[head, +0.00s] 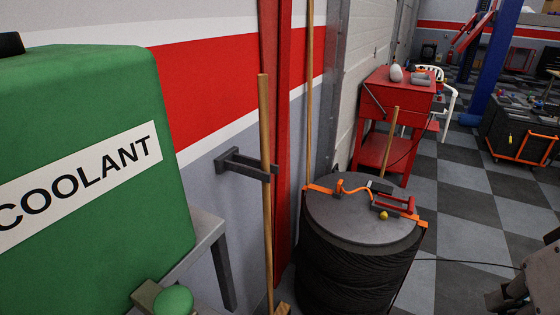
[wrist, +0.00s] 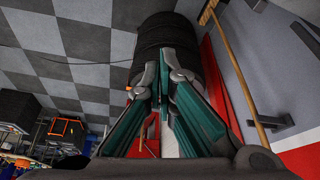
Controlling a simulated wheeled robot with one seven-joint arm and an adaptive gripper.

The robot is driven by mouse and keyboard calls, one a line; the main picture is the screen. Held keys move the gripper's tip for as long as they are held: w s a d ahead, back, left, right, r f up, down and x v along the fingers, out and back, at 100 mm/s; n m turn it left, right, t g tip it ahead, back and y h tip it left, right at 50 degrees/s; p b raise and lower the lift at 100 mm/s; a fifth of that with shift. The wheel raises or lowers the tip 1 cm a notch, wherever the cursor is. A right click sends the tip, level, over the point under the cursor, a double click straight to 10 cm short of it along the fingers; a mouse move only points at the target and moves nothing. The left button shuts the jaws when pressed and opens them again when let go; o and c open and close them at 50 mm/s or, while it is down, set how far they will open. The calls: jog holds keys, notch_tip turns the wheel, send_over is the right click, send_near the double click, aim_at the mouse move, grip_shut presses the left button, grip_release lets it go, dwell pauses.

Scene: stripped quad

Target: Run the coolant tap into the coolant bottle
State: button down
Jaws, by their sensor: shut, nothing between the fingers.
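A green tank (head: 95,120) lettered COOLANT fills the left of the head view on a grey metal stand (head: 205,240). Its tap (head: 172,300), a brass body with a round green knob, shows at the bottom edge; its outlet is out of frame. I cannot make out a coolant bottle in either view. My gripper (wrist: 164,62) shows in the wrist view with its teal fingers drawn together and nothing between them. It is apart from the tank and tap, and the tyre stack lies beyond its tips.
A tyre stack (head: 350,265) with a grey lid and orange strap stands right of the tank. A wooden pole (head: 265,150) leans in a wall bracket (head: 240,163). A red cart (head: 400,95) stands behind.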

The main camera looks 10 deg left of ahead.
jog(key=shift+w, duration=0.45)
jog(key=w+a+r+n+g+p, duration=0.2)
jog(key=a+r+n+p, duration=0.4)
jog(key=a+r, duration=0.7)
jog(key=s+a+r+n+p, duration=0.1)
jog(key=s+a+r+n, duration=0.1)
jog(key=a, duration=0.5)
jog(key=s+a+r+n+g+p, duration=0.1)
jog(key=s+a+r+n, duration=0.1)
jog(key=s+a+n, duration=0.2)
jog(key=s+a+r+n+g+p, duration=0.1)
jog(key=s+a+r+n, duration=0.1)
jog(key=a, duration=0.8)
jog(key=shift+s+r+n, duration=0.4)
jog(key=shift+s+r, duration=0.05)
jog(key=shift+s, duration=0.6)
jog(key=shift+a+f, duration=0.1)
